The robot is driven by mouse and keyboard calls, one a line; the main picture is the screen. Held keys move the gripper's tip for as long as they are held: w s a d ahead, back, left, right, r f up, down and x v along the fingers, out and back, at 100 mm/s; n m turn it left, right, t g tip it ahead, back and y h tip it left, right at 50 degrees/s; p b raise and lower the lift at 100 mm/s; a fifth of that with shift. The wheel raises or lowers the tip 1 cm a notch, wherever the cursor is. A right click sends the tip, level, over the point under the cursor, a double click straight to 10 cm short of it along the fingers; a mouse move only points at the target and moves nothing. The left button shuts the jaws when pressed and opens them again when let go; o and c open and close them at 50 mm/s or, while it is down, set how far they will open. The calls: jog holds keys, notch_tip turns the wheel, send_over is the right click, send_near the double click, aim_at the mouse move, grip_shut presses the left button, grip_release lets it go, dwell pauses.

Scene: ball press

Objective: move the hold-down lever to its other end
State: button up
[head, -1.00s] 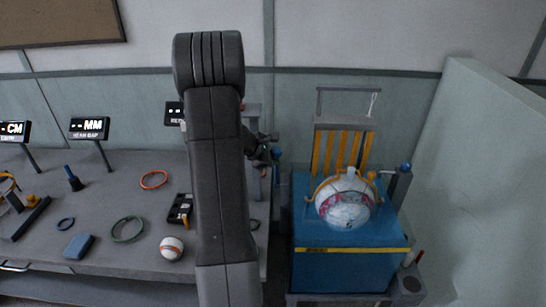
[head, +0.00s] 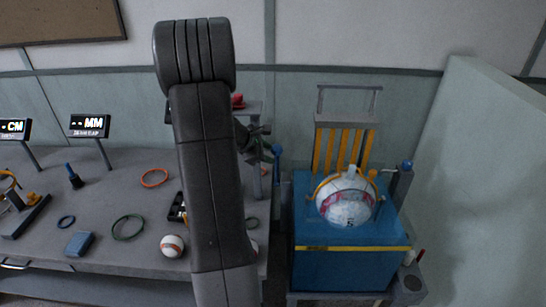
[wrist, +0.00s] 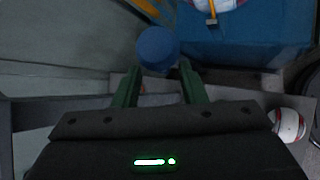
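The press is a blue box (head: 350,262) with a pale ball (head: 347,203) under a yellow band on top. A blue-knobbed lever (head: 277,151) stands at its left side, and another blue knob (head: 407,165) shows at its right. The frames carry no label telling which is the hold-down lever. My gripper (head: 266,150) is at the left knob, partly hidden by my arm. In the wrist view, the green fingers of my gripper (wrist: 159,78) are apart, with a blue knob (wrist: 158,47) at their tips. Contact cannot be told.
A grey bench on the left holds rings, a blue block (head: 79,244), a striped ball (head: 172,245) and small displays (head: 89,126). A pale panel (head: 480,190) stands right of the press. Yellow slats (head: 342,150) rise behind the ball.

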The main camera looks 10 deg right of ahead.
jog(key=v, duration=0.9)
jog(key=shift+r+b, duration=0.25)
jog(key=shift+b, duration=0.1)
jog(key=shift+a, duration=0.1)
